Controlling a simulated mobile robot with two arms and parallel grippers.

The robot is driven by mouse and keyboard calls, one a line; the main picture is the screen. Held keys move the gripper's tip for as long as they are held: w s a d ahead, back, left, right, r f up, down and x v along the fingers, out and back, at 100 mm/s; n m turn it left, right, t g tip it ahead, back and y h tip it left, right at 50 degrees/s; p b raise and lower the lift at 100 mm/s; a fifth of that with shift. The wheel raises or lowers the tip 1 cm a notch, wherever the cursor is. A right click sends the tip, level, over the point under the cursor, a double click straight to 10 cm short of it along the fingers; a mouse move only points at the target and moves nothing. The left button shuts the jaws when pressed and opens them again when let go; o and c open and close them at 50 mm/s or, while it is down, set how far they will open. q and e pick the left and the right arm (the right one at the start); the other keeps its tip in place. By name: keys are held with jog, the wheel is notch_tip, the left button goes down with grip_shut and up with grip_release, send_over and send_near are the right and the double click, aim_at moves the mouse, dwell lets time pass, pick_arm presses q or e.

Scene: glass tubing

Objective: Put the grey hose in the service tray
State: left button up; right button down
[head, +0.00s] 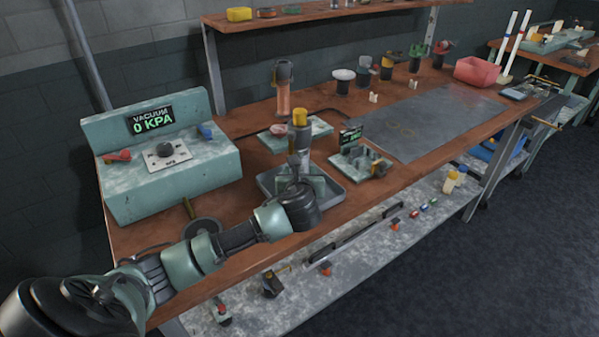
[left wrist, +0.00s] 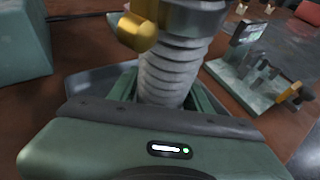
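The grey hose (head: 303,158) stands upright above or in the grey service tray (head: 334,199); whether its lower end touches the tray is hidden. In the left wrist view the hose (left wrist: 172,70) is ribbed, with a grey collar and a yellow fitting on top. My left gripper (head: 305,186) reaches over the tray. Its green fingers lie close on both sides of the hose and look shut on it. The tray rim (left wrist: 88,85) shows behind the fingers in the left wrist view. My right gripper is not in view.
A vacuum unit (head: 160,165) reading 0 KPA stands to the left. A green fixture with pegs (head: 362,163) stands close right of the tray. An amber tube (head: 283,95) stands behind. A bare grey mat (head: 430,120) lies farther right.

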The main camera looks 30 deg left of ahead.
pick_arm(q)
jog(key=shift+o, duration=0.5)
jog(key=shift+r, duration=0.2)
jog(key=v, duration=1.2)
jog(key=shift+f, duration=0.1)
